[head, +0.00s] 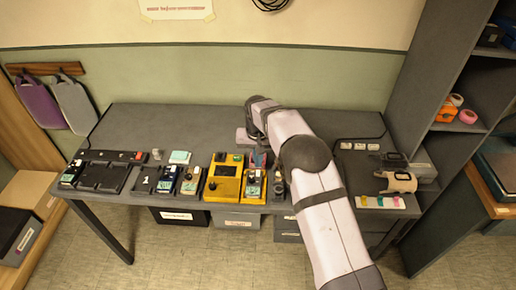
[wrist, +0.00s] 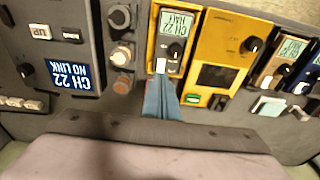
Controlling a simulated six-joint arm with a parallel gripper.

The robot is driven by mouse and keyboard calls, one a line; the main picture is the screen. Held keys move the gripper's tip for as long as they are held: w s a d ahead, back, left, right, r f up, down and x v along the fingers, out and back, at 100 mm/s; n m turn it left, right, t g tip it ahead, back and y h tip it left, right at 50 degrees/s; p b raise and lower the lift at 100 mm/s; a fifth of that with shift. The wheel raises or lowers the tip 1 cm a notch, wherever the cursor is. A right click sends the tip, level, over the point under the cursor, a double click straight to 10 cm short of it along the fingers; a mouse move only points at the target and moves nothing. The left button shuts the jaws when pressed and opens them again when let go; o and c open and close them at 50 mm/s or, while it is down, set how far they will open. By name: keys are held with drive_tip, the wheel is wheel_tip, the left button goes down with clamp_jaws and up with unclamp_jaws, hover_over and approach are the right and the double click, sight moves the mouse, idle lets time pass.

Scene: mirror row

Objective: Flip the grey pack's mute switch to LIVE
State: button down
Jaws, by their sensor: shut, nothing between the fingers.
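My gripper (wrist: 162,84) is shut and empty, its blue fingers tapering toward the end of a small yellow pack (wrist: 168,42). The tips are close to a white switch (wrist: 160,65) there; I cannot tell whether they touch. That pack's pale display starts with CH 22. I cannot tell for certain which is the grey pack. In the head view, my arm hides part of the row.
A larger yellow unit (head: 222,182) stands beside the small yellow pack. More packs and a black tray (head: 103,173) lie to the left on the dark table (head: 140,118). A beige device (head: 400,182) lies at the right, by a tall shelf (head: 430,90). The table's back left is clear.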

sight(258, 171)
drive_tip(key=shift+w+f+p, duration=0.15)
drive_tip(key=shift+f+p, duration=0.15)
drive_tip(key=shift+f, duration=0.55)
drive_tip(key=shift+w+f+p, duration=0.1)
drive_tip(key=shift+f+p, duration=0.15)
drive_tip(key=shift+f, duration=0.55)
drive_tip(key=shift+f, duration=0.1)
drive_tip(key=shift+w+f+b, duration=0.1)
drive_tip(key=shift+f+b, duration=0.15)
drive_tip(key=shift+b, duration=0.5)
drive_tip(key=shift+r, duration=0.1)
drive_tip(key=shift+s, duration=0.2)
drive_tip(key=shift+s+p, duration=0.4)
drive_tip(key=shift+s, duration=0.35)
